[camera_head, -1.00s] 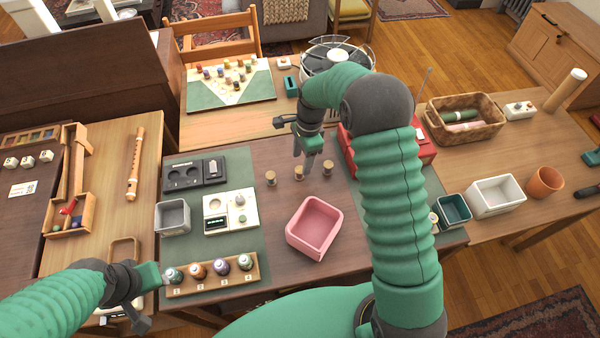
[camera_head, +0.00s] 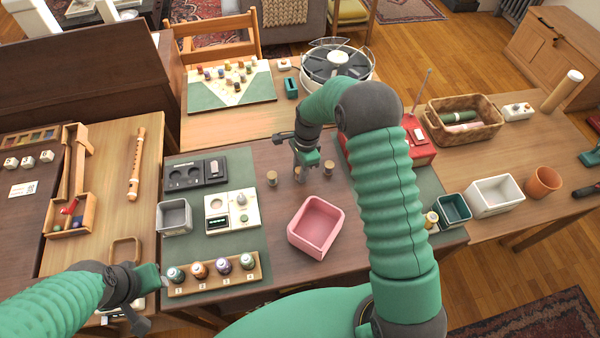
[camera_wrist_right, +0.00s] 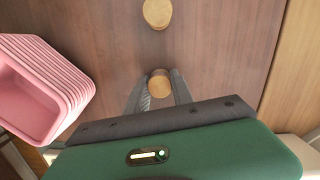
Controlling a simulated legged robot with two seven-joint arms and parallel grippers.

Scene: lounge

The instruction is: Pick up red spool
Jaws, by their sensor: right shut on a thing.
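Three small round pieces with light wooden tops stand in a row on the brown table: a left one (camera_head: 271,178), a middle one, and a right one (camera_head: 328,168). My right gripper (camera_head: 299,172) points down at the middle piece. In the right wrist view its fingers are shut on this piece (camera_wrist_right: 159,84), with its round top between them; another piece (camera_wrist_right: 157,13) stands apart beyond. Its side is mostly hidden, so I cannot tell its colour. My left gripper (camera_head: 152,300) hangs at the lower left, beside the spool rack; its jaw opening is unclear.
A pink bin (camera_head: 316,227) stands in front of the pieces. A wooden rack (camera_head: 215,284) holds several coloured spools. A grey bin (camera_head: 174,217) and a white device (camera_head: 232,211) are on the left. A red box (camera_head: 418,150) stands right, partly behind my arm.

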